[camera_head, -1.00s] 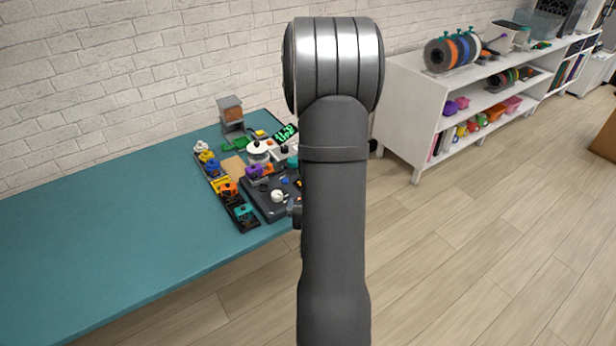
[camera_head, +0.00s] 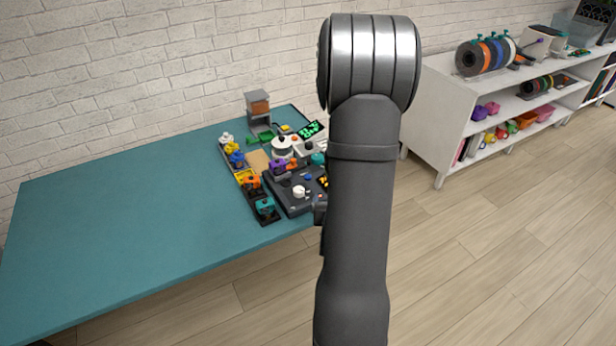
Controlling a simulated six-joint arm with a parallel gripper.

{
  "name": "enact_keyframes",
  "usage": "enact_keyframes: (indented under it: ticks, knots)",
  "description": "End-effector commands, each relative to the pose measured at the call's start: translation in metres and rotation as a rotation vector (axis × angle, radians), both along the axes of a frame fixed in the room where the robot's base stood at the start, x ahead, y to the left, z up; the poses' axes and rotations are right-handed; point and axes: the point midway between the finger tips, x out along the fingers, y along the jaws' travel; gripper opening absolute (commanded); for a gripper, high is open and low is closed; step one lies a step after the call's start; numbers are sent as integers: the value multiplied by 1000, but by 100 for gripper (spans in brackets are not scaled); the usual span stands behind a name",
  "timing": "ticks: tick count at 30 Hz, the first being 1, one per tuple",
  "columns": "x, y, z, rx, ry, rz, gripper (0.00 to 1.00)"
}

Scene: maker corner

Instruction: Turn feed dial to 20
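A dark machine (camera_head: 290,203) stands near the front right edge of the teal table. A white knob (camera_head: 298,191) shows on its top; I cannot tell whether it is the feed dial, and no scale or number can be read. A second, larger white round part (camera_head: 282,146) sits farther back. My arm stands upright just right of the machine and covers part of that side. My gripper is not clearly visible; only a small dark part shows at the arm's left edge beside the machine.
A row of small coloured items (camera_head: 247,177) lies left of the machine. A green-lit display (camera_head: 311,129) and a grey stand (camera_head: 259,113) are behind it. The teal table (camera_head: 120,225) is bare on the left. A white shelf (camera_head: 440,130) with spools stands at the right.

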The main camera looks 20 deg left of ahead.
Motion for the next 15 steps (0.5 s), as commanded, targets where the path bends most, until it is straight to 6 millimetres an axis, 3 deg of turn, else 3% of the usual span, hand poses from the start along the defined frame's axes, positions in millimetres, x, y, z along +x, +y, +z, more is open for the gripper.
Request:
enact_keyframes:
  ticks: [1, 3, 9, 15]
  knots:
    - [4, 2, -1, 3, 7, 2, 74]
    - [14, 8, -3, 9, 30, 6, 64]
    - [69, 41, -12, 30, 173, 24, 64]
    - [123, 74, -6, 27, 346, 14, 64]
